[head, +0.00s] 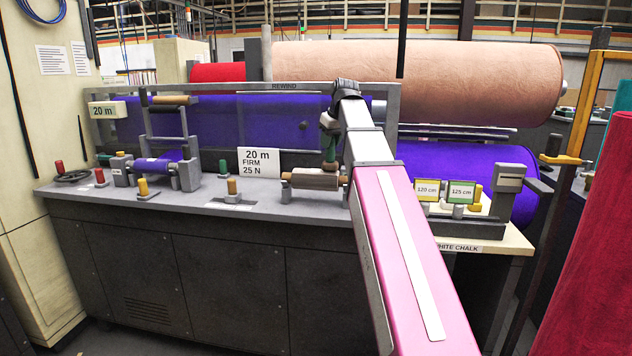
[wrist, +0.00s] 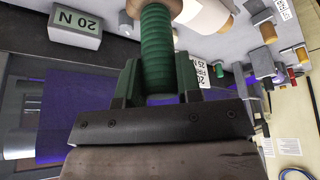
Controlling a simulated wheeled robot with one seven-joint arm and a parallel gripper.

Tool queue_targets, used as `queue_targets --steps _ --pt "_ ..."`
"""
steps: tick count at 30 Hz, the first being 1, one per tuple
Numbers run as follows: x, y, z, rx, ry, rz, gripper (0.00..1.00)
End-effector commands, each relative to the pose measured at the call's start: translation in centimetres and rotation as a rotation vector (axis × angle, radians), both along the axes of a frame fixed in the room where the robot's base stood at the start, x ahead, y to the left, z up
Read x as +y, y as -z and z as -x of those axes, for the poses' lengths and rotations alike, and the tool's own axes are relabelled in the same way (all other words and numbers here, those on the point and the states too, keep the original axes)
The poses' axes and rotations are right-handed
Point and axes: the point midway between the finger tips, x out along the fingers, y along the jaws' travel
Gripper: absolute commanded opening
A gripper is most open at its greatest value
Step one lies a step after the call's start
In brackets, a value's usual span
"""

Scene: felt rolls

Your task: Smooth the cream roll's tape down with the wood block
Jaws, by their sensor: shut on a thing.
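My gripper (wrist: 157,82) has its two green fingers closed on either side of a ribbed green handle (wrist: 157,45) in the wrist view. A brown piece (wrist: 148,5) at the handle's far end is cut by the top edge; I take it for the wood block. A cream rounded surface (wrist: 207,14) shows beside the handle in the wrist view, probably the cream roll. I cannot make out its tape, nor whether the block touches it.
A grey bench (head: 120,197) carries a 20 m FIRM 25 N card (head: 259,162), several coloured knobs and a roller stand (head: 165,145). Purple felt (head: 220,125) runs behind it. A large peach roll (head: 420,82) lies at the back. Red felt (head: 595,250) stands at right.

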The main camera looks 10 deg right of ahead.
Motion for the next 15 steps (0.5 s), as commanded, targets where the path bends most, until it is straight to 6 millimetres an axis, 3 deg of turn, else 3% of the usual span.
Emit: queue_targets --steps 15 --pt "3.0 0.3 -1.0 -0.001 -0.002 -0.002 0.0"
